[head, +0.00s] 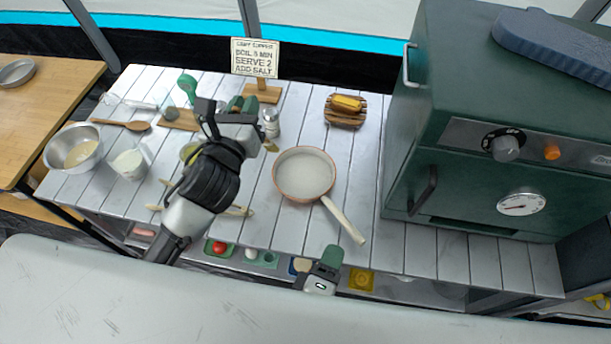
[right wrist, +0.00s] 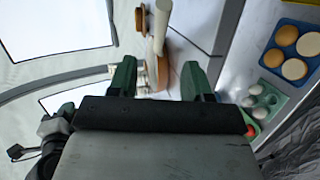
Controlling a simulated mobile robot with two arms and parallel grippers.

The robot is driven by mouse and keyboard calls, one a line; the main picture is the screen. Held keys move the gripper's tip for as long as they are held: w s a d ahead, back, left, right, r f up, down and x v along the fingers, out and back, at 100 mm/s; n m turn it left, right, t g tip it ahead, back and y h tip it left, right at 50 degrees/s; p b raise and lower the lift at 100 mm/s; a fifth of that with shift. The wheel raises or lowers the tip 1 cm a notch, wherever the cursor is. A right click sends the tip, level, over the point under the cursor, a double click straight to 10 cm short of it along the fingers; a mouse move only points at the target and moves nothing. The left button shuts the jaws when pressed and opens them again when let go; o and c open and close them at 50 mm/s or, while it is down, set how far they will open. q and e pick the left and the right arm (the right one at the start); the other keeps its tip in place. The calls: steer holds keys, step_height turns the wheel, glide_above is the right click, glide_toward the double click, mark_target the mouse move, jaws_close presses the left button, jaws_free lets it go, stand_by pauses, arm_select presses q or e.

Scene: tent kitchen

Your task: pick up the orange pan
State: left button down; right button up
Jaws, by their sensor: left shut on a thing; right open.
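The orange pan (head: 284,191) has a pale inside and a cream handle (head: 343,220). It rests on the slatted table right of centre, its handle pointing to the front right. My right gripper (head: 325,262) is open and empty, in front of the pan and apart from the handle in the head view. Its green fingers (right wrist: 157,82) show spread in the right wrist view, with orange and cream shapes beyond that I cannot identify surely. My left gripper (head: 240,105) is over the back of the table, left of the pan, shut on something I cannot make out.
The green oven (head: 440,150) stands right of the pan. A butter board (head: 345,118) lies behind it. A shaker (head: 271,124) is near my left gripper, before a sign (head: 254,58). Bowls (head: 76,150) stand at the left. Slats right of the pan are clear.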

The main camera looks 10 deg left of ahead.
mark_target(346, 228)
steer(key=x, duration=1)
steer(key=shift+w+d+f, duration=0.1)
steer(key=shift+w+f, duration=0.05)
jaws_close()
